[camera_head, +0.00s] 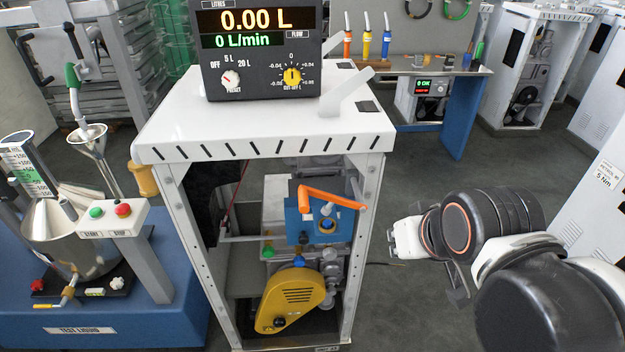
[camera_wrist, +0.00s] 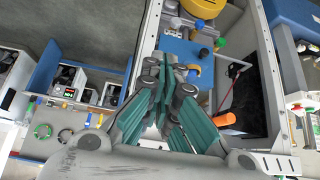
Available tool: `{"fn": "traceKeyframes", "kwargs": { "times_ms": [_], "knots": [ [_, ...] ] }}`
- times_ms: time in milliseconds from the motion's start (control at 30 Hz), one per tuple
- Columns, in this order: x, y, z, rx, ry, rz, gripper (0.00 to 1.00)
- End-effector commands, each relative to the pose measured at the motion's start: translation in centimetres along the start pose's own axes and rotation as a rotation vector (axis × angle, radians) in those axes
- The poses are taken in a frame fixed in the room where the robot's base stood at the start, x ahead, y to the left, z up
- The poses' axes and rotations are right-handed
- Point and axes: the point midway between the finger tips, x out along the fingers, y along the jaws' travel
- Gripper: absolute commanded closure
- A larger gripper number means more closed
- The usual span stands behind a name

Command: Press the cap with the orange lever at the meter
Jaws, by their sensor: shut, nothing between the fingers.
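The blue meter box (camera_head: 299,226) sits inside the white dispenser frame in the head view. An orange lever (camera_head: 335,198) runs across its upper front. A small pale cap (camera_head: 327,209) is just below the lever, above a brass-coloured ring. In the wrist view the blue box (camera_wrist: 178,47) is beyond my fingers and the orange lever (camera_wrist: 223,121) is to their right; I cannot make out the cap there. My gripper (camera_wrist: 172,78) is shut and empty, with teal finger pads.
The frame's right post (camera_head: 366,235) stands between my gripper and the meter. A yellow pump cover (camera_head: 291,296) is below the meter. The display unit (camera_head: 262,50) stands on the white top (camera_head: 265,125). Open floor lies right of the frame.

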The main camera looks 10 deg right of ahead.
Motion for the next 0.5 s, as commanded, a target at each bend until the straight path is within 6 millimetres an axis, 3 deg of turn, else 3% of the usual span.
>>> {"fn": "traceKeyframes", "kwargs": {
  "times_ms": [167, 500],
  "knots": [
    [-2.2, -1.0, -3.6, 0.018, -0.063, -0.029, 1.0],
    [-5.6, -5.0, -13.3, 0.075, -0.301, -0.126, 1.0]
  ]
}}
